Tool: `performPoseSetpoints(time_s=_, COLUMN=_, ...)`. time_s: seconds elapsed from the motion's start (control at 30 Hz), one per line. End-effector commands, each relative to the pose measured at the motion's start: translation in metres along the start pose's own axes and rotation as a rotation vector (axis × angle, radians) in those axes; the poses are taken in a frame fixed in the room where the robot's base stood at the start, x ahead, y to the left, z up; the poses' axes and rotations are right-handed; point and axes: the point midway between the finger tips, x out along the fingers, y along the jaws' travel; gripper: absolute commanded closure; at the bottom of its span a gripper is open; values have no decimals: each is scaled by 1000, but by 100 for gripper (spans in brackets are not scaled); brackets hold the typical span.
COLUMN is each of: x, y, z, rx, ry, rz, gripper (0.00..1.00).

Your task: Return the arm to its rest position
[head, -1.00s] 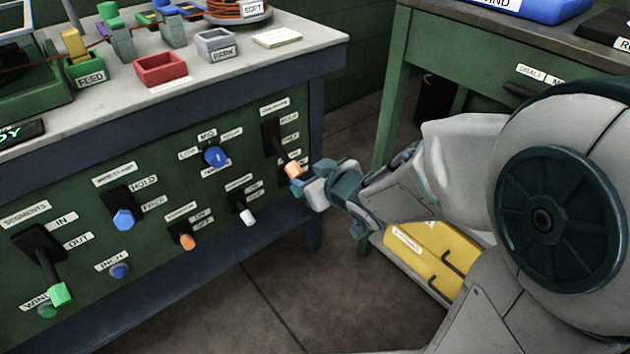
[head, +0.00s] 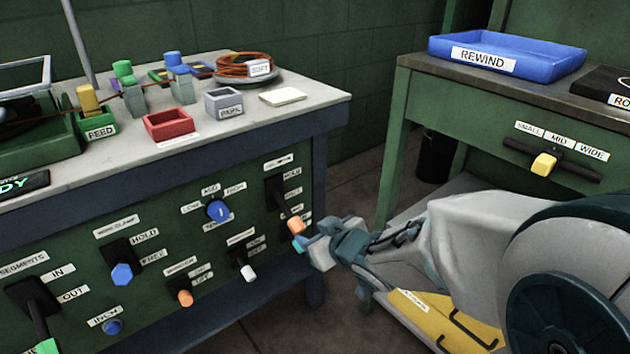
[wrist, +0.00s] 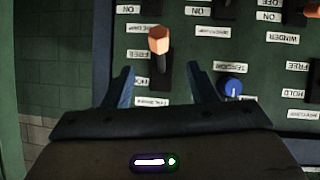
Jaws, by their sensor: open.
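My gripper (head: 312,243) is open and empty in front of the green panel of the left bench, just right of and below a lever with an orange tip (head: 296,225). In the wrist view its two blue-grey fingers (wrist: 162,88) stand apart. There the orange-tipped lever (wrist: 159,41) shows beyond the fingertips, roughly between them and not gripped. My arm reaches in from the right side of the head view.
The panel carries several knobs and levers, including a blue knob (head: 217,210) and a white one (head: 248,272). A second bench at right holds a blue REWIND tray (head: 505,58) and a yellow-knobbed slider (head: 544,163). Dark floor shows between the benches.

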Motion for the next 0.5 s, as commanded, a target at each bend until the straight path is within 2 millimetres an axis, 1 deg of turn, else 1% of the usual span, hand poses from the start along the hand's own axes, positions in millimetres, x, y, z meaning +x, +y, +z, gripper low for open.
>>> performPoseSetpoints(time_s=0.13, x=-6, y=6, z=-8, rx=2, ry=-13, rz=19, gripper=48)
performPoseSetpoints(time_s=0.23, x=-21, y=19, z=-22, rx=9, ry=-47, rz=66, gripper=48)
performPoseSetpoints(time_s=0.37, x=-50, y=44, z=-45, rx=31, ry=-124, rz=156, gripper=48)
performPoseSetpoints(time_s=0.5, x=-86, y=68, z=-65, rx=72, ry=-219, rz=249, gripper=48)
